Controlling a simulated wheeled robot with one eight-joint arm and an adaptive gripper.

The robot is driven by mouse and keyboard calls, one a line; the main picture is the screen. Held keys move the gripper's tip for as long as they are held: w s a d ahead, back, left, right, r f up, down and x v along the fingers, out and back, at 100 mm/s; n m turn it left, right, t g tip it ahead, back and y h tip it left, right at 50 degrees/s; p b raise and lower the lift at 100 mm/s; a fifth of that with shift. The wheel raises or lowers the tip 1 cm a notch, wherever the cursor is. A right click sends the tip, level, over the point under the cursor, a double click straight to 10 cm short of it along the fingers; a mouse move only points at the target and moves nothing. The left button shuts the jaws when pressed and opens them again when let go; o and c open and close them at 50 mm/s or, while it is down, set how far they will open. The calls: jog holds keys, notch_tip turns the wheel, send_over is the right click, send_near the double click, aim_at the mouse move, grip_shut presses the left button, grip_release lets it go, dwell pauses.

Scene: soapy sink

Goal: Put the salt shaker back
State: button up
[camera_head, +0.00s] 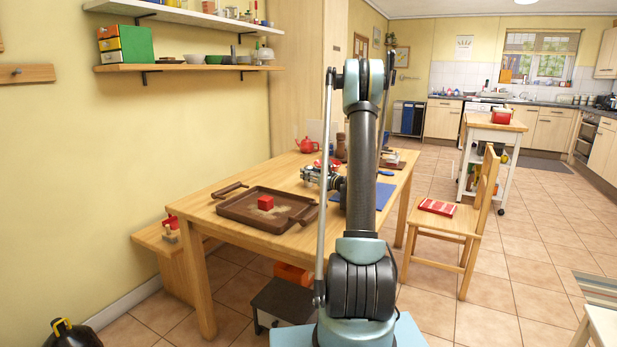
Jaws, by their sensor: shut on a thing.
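My arm reaches up and over the wooden table, and its column hides part of the table. My gripper (320,176), small and silvery, shows just left of the arm, low over the table to the right of the brown tray. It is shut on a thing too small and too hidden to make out. I cannot pick out the salt shaker for certain. A dark brown mill-shaped object (341,147) stands upright at the back of the table, beyond my gripper.
The table (225,217) bears a brown tray (246,220) with a red block (265,202), a red teapot (307,145) and a blue mat (380,196). A chair (447,226) with a red book (437,207) stands right. A bench (160,240) stands left.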

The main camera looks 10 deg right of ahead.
jog(key=o, duration=1.1)
jog(key=v, duration=1.2)
